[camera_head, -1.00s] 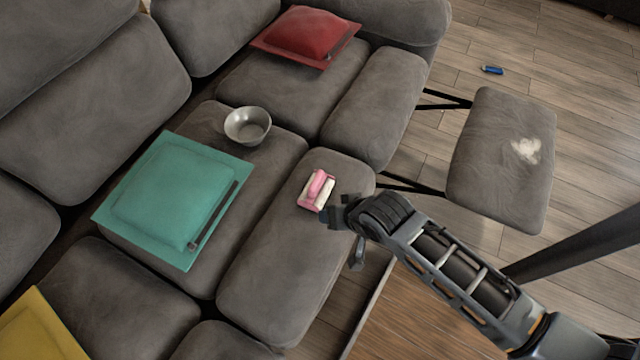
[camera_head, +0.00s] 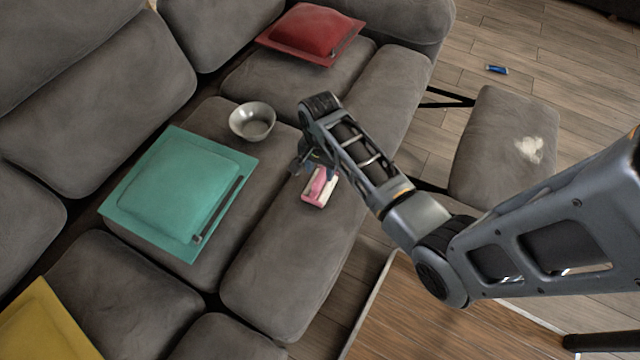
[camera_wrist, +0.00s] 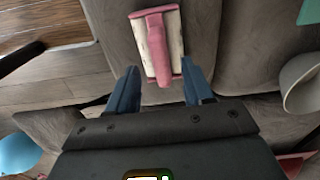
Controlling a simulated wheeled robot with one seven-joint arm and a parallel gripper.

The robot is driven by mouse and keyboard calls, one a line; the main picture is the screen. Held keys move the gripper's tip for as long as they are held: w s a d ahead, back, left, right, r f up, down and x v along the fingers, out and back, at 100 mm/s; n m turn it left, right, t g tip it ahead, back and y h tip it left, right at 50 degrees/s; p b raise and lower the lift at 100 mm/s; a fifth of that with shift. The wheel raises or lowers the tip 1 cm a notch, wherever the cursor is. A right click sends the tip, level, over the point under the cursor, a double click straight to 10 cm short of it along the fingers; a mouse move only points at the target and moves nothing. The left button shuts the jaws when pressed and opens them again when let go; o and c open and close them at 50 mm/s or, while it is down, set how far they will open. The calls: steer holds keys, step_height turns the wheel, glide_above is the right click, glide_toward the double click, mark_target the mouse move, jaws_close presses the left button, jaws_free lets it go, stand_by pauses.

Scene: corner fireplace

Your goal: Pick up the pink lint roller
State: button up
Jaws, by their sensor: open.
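The pink lint roller (camera_head: 320,187), pink and white, lies on the grey sofa seat near its front edge. In the wrist view the lint roller (camera_wrist: 158,45) lies just beyond the fingertips, roughly centred between the two blue fingers. My gripper (camera_wrist: 155,78) is open with nothing between its fingers. In the head view my gripper (camera_head: 308,166) hangs over the seat beside the upper left of the roller, partly hidden by my arm. I cannot tell its exact height above the seat.
A red cushion (camera_head: 312,32) lies farther back. A footrest (camera_head: 500,150) stands to the right. Bare seat surrounds the roller.

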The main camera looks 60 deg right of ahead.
mark_target(320, 175)
step_height(320, 175, down, 5)
steer(key=shift+r+b, duration=0.2)
steer(key=shift+b, duration=0.1)
jaws_close()
stand_by(0.4)
